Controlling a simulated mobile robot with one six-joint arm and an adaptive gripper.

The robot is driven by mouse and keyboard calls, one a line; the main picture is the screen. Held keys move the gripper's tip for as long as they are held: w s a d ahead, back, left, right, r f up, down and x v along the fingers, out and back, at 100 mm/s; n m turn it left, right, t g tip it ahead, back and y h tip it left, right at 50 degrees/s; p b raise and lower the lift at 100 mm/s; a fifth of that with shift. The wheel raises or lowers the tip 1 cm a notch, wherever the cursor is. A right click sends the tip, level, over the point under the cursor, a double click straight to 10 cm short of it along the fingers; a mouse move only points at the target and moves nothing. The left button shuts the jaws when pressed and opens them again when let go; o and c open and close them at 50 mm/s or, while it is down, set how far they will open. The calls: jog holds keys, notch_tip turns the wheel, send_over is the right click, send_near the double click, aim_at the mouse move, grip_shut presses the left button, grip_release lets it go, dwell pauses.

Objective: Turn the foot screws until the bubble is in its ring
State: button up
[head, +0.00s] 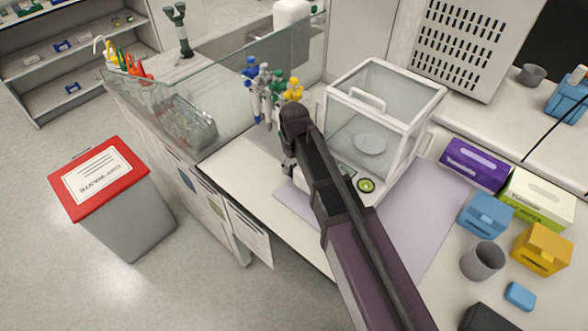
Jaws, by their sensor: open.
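The balance (410,108), a white-framed glass box with a round pan (370,144) inside, stands on the bench. A round green bubble level (366,185) sits on its front base, beside a small display panel. The level is too small to tell where the bubble lies against its ring. I cannot make out the foot screws; my arm covers part of the balance's front. My gripper (289,170) is open, at the far end of my arm, left of the balance's front. It is mostly hidden by my wrist, and I see nothing held.
Pipettes (266,88) hang behind my wrist, near a glass screen (225,85). A purple box (474,164), blue box (485,214), yellow box (541,249) and grey cup (482,261) stand at right. A red-lidded waste bin (135,220) stands on the floor at left. The lilac mat (425,215) has bare room.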

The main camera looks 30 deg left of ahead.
jog(key=shift+f, duration=0.3)
grip_shut()
jog(key=shift+m, duration=0.3)
jog(key=shift+m, duration=0.8)
grip_release()
